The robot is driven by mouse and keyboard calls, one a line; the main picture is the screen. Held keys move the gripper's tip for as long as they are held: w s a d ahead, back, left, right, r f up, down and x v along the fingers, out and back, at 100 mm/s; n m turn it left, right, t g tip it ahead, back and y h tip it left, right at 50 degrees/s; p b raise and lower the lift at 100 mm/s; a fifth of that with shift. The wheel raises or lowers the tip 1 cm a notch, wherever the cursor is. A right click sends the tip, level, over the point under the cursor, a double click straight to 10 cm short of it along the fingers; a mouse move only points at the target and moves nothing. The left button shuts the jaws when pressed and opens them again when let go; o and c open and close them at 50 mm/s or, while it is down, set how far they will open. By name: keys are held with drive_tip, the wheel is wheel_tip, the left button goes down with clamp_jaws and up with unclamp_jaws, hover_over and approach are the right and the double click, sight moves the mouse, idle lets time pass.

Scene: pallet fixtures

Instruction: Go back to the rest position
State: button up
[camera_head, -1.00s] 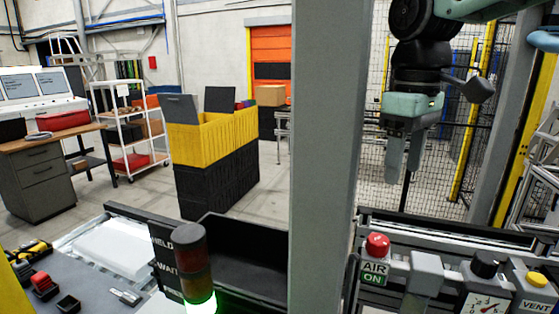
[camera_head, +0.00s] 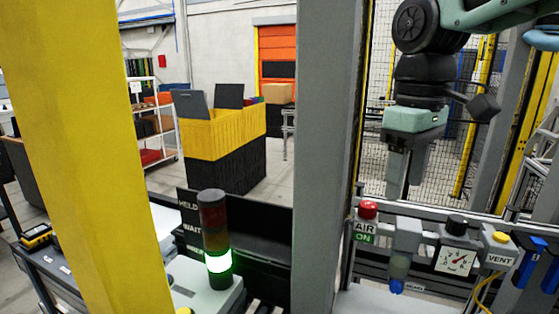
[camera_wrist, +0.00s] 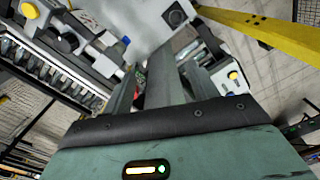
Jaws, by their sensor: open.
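My gripper (camera_head: 405,180) hangs from the arm at the upper right in the head view, fingers pointing down. It is above and behind the air panel and touches nothing that I can see.
A grey post (camera_head: 325,150) and a yellow post (camera_head: 90,150) stand close in front. The air panel has a red button (camera_head: 367,210), a gauge (camera_head: 457,261) and a yellow vent button (camera_head: 500,237). A signal tower (camera_head: 213,225) glows green. Yellow-black crates (camera_head: 220,135) stand behind.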

drive_tip(key=s+a+f+b, duration=0.1)
drive_tip(key=s+f+b, duration=0.2)
drive_tip(key=s+f, duration=0.3)
drive_tip(key=s+a+f+b, duration=0.2)
drive_tip(key=s+f+b, duration=0.2)
drive_tip(key=f, duration=0.8)
drive_tip(key=s+a+f+b, duration=0.2)
drive_tip(key=s+f+b, duration=0.1)
drive_tip(key=s+f, duration=0.6)
drive_tip(key=shift+f+y+b, duration=0.3)
drive_tip(key=shift+f+b, duration=0.1)
drive_tip(key=shift+f, duration=0.05)
drive_tip(key=shift+s, duration=0.1)
